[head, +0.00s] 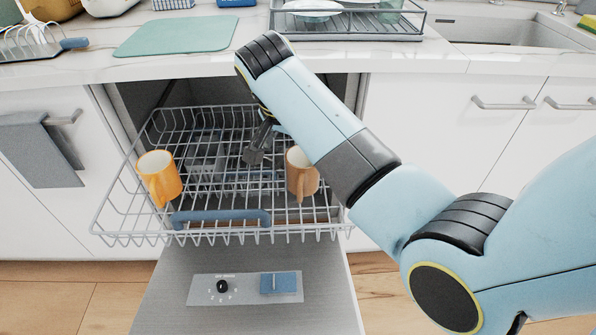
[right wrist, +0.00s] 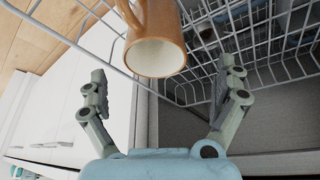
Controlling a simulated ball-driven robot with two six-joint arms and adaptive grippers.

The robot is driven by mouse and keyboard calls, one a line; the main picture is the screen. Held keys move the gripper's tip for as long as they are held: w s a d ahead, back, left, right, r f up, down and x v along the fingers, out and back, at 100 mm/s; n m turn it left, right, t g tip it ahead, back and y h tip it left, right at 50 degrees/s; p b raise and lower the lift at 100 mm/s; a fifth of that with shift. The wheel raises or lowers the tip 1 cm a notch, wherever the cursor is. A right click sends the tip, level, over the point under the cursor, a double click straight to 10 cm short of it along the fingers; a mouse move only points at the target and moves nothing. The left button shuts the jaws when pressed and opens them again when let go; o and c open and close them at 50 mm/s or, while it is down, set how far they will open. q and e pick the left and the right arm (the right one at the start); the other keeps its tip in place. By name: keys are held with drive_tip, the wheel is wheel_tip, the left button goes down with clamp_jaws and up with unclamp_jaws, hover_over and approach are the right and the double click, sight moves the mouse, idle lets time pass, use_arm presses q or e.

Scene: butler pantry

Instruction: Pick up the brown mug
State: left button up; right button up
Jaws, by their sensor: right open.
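The brown mug (head: 301,180) stands in the right part of the pulled-out dishwasher rack (head: 215,186), partly hidden by my right arm in the head view. In the right wrist view the brown mug (right wrist: 160,22) shows its pale inside, its rim facing my gripper and its handle at the upper left. My right gripper (head: 260,148) is open; in the head view it hangs left of the mug, mostly hidden behind my arm. In the right wrist view its two fingers are spread on either side of the mug, apart from it. My left gripper is out of view.
An orange-yellow mug (head: 159,178) stands at the left of the rack. The rack's wire walls surround both mugs. The dishwasher door (head: 240,315) hangs open below. On the counter above are a green mat (head: 178,35) and a dish rack (head: 345,25).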

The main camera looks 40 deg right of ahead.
sight(305, 166)
drive_tip(key=x, duration=0.3)
drive_tip(key=shift+f+b, duration=0.1)
drive_tip(key=shift+b, duration=0.2)
drive_tip(key=x, duration=0.1)
drive_tip(key=b+x, duration=0.1)
drive_tip(key=x, duration=0.2)
drive_tip(key=shift+s+f, duration=0.35)
drive_tip(key=shift+f, duration=0.25)
drive_tip(key=shift+r, duration=0.1)
drive_tip(key=shift+c, duration=0.4)
drive_tip(key=c, duration=0.5)
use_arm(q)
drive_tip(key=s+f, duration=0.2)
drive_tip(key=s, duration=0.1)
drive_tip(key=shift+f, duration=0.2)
use_arm(e)
drive_tip(key=c, duration=0.8)
